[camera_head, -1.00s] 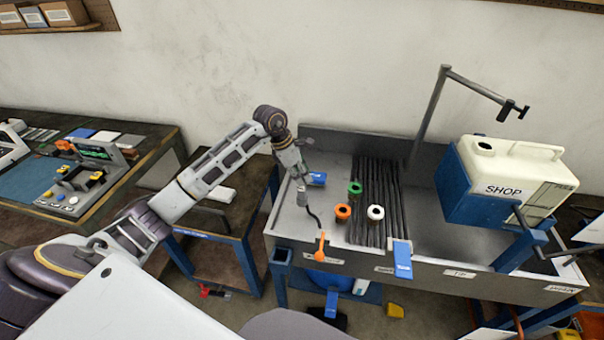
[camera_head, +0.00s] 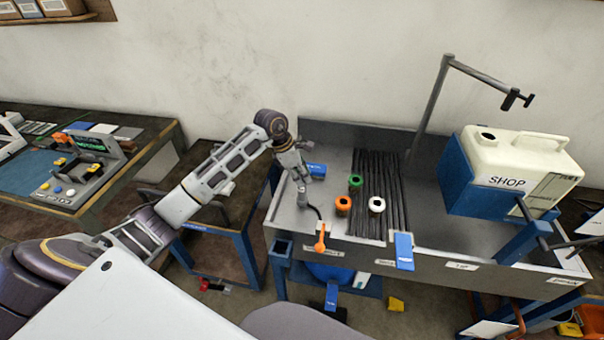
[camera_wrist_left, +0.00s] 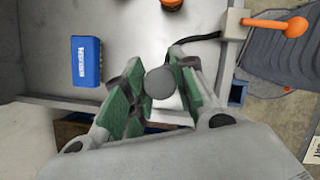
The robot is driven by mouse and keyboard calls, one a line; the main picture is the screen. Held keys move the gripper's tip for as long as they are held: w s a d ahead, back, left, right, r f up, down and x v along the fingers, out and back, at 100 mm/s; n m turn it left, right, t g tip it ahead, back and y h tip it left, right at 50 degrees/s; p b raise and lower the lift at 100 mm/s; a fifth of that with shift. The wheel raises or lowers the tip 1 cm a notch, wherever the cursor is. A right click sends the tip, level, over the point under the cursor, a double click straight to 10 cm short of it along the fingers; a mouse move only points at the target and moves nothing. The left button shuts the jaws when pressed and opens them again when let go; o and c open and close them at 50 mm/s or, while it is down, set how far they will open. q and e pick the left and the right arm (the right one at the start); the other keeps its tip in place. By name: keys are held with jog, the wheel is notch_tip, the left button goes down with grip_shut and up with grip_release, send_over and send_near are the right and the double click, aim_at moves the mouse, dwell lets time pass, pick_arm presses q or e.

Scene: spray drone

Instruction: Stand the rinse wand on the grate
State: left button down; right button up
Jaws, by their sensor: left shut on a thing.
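My left gripper (camera_head: 302,196) is at the left end of the metal sink in the head view. In the left wrist view its green-padded fingers (camera_wrist_left: 152,92) are shut on a grey round-ended piece (camera_wrist_left: 160,83), which looks like the rinse wand, seen end-on. Its lower part is hidden. A black hose (camera_wrist_left: 195,38) runs from near it towards an orange lever (camera_wrist_left: 295,27), also seen at the sink's front edge in the head view (camera_head: 320,240). The grate (camera_head: 393,195) of dark bars lies to the right of the gripper. My right gripper is out of view.
Orange (camera_head: 343,204), green (camera_head: 355,182) and white (camera_head: 377,205) round pieces stand at the grate. A blue box (camera_head: 317,170) is just behind the gripper. A blue tag (camera_head: 403,250) hangs at the front rim. A SHOP jug (camera_head: 515,165) stands to the right.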

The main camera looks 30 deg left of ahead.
pick_arm(q)
jog(key=shift+f, duration=0.45)
jog(key=shift+f+b, duration=0.4)
jog(key=shift+b, duration=0.1)
dwell(0.7)
jog(key=c, duration=1.1)
grip_release()
jog(key=shift+v, duration=6)
jog(key=shift+d, duration=0.1)
